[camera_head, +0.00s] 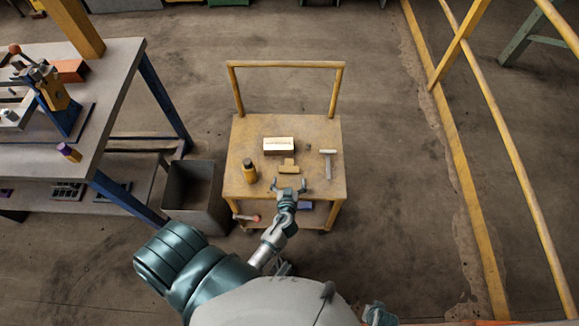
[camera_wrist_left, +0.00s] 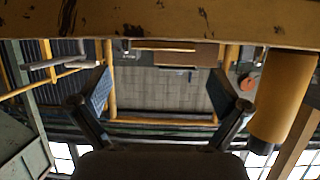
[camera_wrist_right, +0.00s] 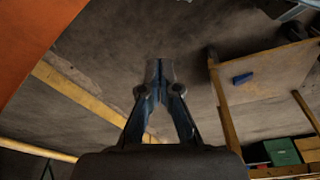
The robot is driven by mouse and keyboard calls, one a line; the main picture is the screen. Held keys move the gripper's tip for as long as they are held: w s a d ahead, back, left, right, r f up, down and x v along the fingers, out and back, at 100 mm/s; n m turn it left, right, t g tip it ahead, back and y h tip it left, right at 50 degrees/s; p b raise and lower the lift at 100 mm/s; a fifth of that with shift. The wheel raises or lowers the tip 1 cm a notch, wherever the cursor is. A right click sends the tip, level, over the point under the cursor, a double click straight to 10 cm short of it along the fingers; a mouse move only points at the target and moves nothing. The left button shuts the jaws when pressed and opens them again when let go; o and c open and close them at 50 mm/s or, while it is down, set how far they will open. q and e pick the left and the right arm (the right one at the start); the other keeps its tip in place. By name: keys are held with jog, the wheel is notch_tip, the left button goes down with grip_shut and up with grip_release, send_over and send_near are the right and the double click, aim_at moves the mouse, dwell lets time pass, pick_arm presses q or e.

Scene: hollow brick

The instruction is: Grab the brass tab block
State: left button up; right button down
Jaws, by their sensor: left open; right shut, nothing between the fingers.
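The brass tab block (camera_head: 289,169) is a small yellow-tan piece with a narrow tab at its back edge, lying on the yellow cart top (camera_head: 322,186). My left gripper (camera_head: 290,187) is open, just in front of the block in the head view, at the cart's near edge. I cannot tell its height. In the left wrist view the spread fingers (camera_wrist_left: 158,75) have nothing held between them, and I cannot make out the block there. My right gripper (camera_wrist_right: 160,70) is shut and empty, above bare floor.
A white-topped block (camera_head: 279,146) stands behind the brass block. A black-capped yellow bottle (camera_head: 249,172) is left and a T-shaped tool (camera_head: 327,163) right. The cart has a rear handle (camera_head: 286,64). A grey bin (camera_head: 193,194) and workbench (camera_head: 120,75) stand left.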

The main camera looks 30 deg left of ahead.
aim_at(289, 165)
pick_arm(q)
jog(key=shift+w+a+f, duration=0.2)
jog(key=shift+w+a, duration=0.25)
jog(key=shift+w, duration=0.1)
jog(key=x, duration=0.4)
jog(key=shift+w+a, duration=0.25)
jog(key=shift+w, duration=0.15)
jog(key=c, duration=1.2)
jog(key=shift+r, duration=0.1)
jog(key=shift+c, duration=0.2)
pick_arm(e)
jog(key=shift+f, duration=0.35)
pick_arm(q)
jog(key=shift+r, duration=0.1)
pick_arm(e)
jog(key=shift+s, duration=0.1)
